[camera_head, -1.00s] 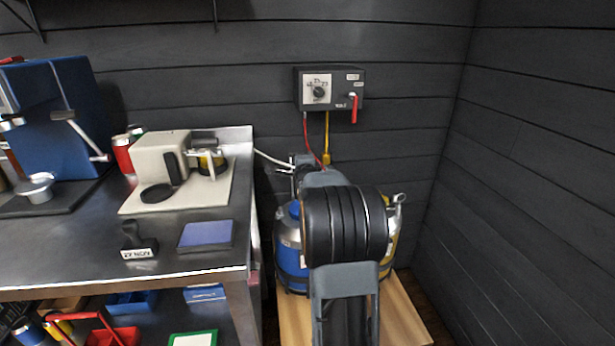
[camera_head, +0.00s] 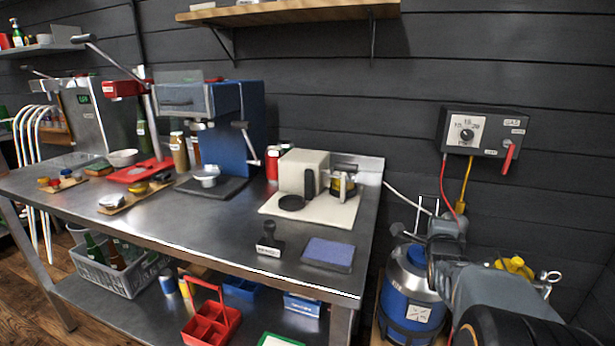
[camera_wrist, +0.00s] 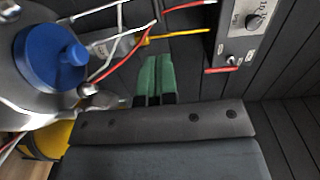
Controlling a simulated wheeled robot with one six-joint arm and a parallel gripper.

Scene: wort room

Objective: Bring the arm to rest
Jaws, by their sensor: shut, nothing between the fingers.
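My gripper (camera_wrist: 155,78) shows in the wrist view as two green fingers side by side, shut with nothing between them. In the head view my arm is at the lower right, in front of the kegs, and its fingertips cannot be made out. A keg with a blue band (camera_head: 408,290) stands beside the arm. In the wrist view its blue cap (camera_wrist: 50,57) is at the upper left, apart from the fingers. A yellow keg (camera_head: 514,266) is partly hidden behind my arm.
The gas box (camera_head: 485,133) with a dial and red lever hangs on the wall above the kegs. Red and yellow hoses run down near my arm. The steel bench (camera_head: 225,235) on the left carries several tools. A wall shelf (camera_head: 290,12) is above.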

